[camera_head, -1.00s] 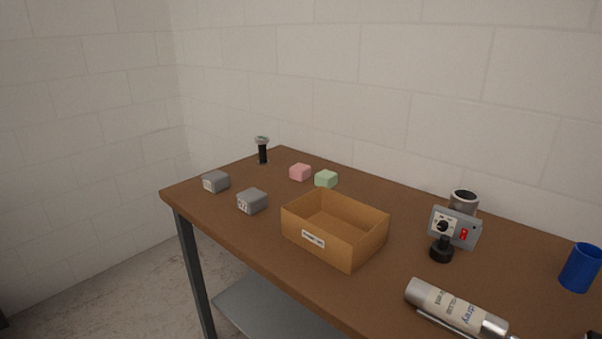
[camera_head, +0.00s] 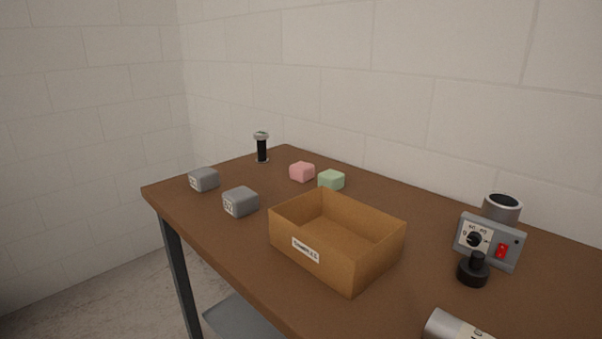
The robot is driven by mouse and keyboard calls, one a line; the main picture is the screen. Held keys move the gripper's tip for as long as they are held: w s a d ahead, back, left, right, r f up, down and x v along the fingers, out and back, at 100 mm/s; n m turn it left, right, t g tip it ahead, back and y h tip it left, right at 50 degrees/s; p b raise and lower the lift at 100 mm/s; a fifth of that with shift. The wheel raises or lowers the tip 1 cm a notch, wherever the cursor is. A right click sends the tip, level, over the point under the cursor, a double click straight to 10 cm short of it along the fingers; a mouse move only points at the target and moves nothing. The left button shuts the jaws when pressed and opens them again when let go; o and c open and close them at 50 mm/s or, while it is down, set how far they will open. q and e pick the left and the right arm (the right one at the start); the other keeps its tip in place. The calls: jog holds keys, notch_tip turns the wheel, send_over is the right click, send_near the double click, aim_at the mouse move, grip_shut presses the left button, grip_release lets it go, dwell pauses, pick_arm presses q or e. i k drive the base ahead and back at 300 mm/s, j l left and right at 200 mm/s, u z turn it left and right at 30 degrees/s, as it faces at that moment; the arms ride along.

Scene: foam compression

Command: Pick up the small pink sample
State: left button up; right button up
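The small pink sample (camera_head: 302,172) is a pink block lying on the brown table (camera_head: 240,271) toward its back edge. It is just left of a pale green block (camera_head: 331,180), with the cardboard box in front of them. Nothing covers it. Neither of my grippers shows in the head view.
An open, empty-looking cardboard box (camera_head: 313,260) stands mid-table. Two grey labelled blocks (camera_head: 204,179) (camera_head: 241,201) sit at left. A black post with a pale top (camera_head: 262,148) stands at the back. A control box (camera_head: 489,242), black knob-like object (camera_head: 473,269) and metal cylinder (camera_head: 458,327) are at right.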

aim_at(301, 171)
jog(key=i+j+z, duration=0.15)
jog(key=z, duration=0.35)
jog(key=j+z, duration=0.2)
jog(key=z, duration=0.3)
jog(key=i+j+z, duration=0.15)
jog(key=j, duration=0.25)
jog(key=j+z, duration=0.2)
jog(key=j, duration=0.15)
jog(key=i+j, duration=0.1)
jog(key=j, duration=0.7)
jog(key=k+j+u, duration=0.3)
jog(key=k+j, duration=0.15)
jog(key=j, duration=0.2)
jog(key=i+l+z, duration=0.15)
jog(key=i+z, duration=0.25)
jog(key=i, duration=0.25)
